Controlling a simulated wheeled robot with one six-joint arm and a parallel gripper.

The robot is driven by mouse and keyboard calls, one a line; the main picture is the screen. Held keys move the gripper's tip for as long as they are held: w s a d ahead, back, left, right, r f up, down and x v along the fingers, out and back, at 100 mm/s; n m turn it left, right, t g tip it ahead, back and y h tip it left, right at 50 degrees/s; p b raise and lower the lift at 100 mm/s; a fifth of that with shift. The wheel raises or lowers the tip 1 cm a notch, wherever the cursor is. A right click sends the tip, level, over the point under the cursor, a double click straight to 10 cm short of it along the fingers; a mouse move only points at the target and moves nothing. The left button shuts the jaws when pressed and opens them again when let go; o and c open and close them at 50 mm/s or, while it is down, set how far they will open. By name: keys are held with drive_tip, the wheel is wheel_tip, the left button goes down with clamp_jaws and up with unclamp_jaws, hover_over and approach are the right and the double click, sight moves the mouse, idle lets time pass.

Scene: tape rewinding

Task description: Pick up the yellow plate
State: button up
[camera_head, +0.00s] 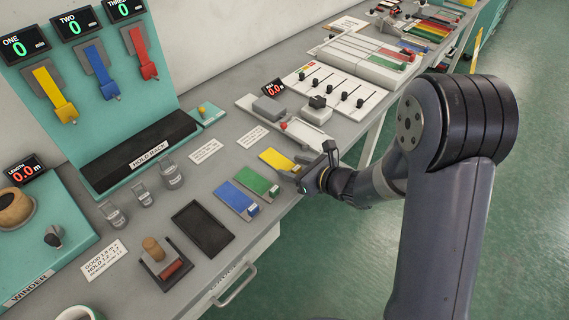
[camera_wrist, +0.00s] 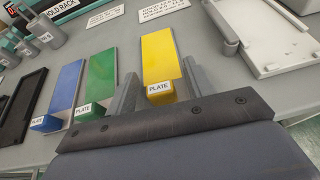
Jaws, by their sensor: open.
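The yellow plate (camera_wrist: 161,58) lies flat on the grey bench, with a small yellow block labelled PLATE at its near end. It also shows in the head view (camera_head: 276,159), partly hidden by my gripper. My gripper (camera_wrist: 160,88) is open and empty of any hold, with one finger on each side of the plate's labelled end. I cannot tell whether the fingers touch it. In the head view my gripper (camera_head: 306,174) is low at the bench's front edge.
A green plate (camera_wrist: 101,78) and a blue plate (camera_wrist: 67,86) lie to the left. A dark tray (camera_head: 203,229) is further left. A white tray device (camera_wrist: 268,40) stands close on the right. Two label cards lie behind. The teal hold rack (camera_head: 110,110) stands at the back.

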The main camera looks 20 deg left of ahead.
clamp_jaws()
idle(0.5)
